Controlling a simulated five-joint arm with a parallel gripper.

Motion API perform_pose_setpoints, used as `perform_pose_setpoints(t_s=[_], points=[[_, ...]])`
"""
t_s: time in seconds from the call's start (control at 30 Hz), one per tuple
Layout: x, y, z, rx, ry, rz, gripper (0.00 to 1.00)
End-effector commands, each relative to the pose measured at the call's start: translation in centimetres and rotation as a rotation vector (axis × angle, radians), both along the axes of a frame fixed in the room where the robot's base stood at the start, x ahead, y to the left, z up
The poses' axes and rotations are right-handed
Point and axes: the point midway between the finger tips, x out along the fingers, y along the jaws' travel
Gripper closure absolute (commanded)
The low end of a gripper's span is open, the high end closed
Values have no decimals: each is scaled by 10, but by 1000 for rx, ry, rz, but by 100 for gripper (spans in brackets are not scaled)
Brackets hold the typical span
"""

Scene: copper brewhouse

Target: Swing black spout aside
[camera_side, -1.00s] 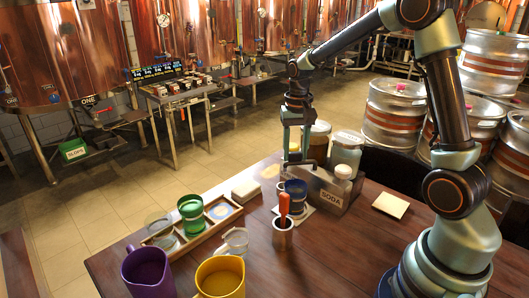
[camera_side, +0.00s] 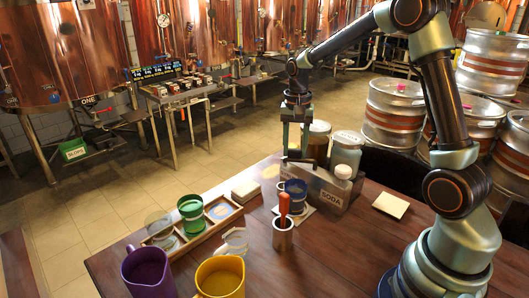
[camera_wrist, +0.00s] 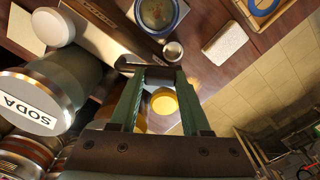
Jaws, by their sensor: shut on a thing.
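The black spout (camera_wrist: 152,72) shows as a short dark bar between my fingertips in the wrist view, beside the grey metal SODA box. My gripper (camera_wrist: 152,78) is shut on it, with one green finger on each side. In the side view my gripper (camera_side: 294,155) points down at the left end of the SODA box (camera_side: 325,190), above a blue cup (camera_side: 296,190). The spout is hard to make out in the side view, behind or between the fingers. The blue cup (camera_wrist: 160,14) is near the spout in the wrist view.
Jars (camera_side: 346,152) stand close behind the box. A steel cup with a red-handled tool (camera_side: 283,236) stands in front. A wooden tray (camera_side: 205,228) with glasses lies left; purple (camera_side: 147,272) and yellow (camera_side: 220,280) jugs are at the front. The table right of the box is mostly clear.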

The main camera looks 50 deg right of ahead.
Motion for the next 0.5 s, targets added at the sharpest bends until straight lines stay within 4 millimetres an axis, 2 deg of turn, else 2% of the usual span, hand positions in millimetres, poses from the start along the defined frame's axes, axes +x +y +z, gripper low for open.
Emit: perform_pose_setpoints(t_s=[0.03, 0.07, 0.13, 0.5], points=[[2, -2, 2, -3, -9, -6, 100], [2, -2, 2, -3, -9, -6, 49], [2, -2, 2, -3, -9, -5, 22], [1, -1, 3, -1, -4, -1, 22]])
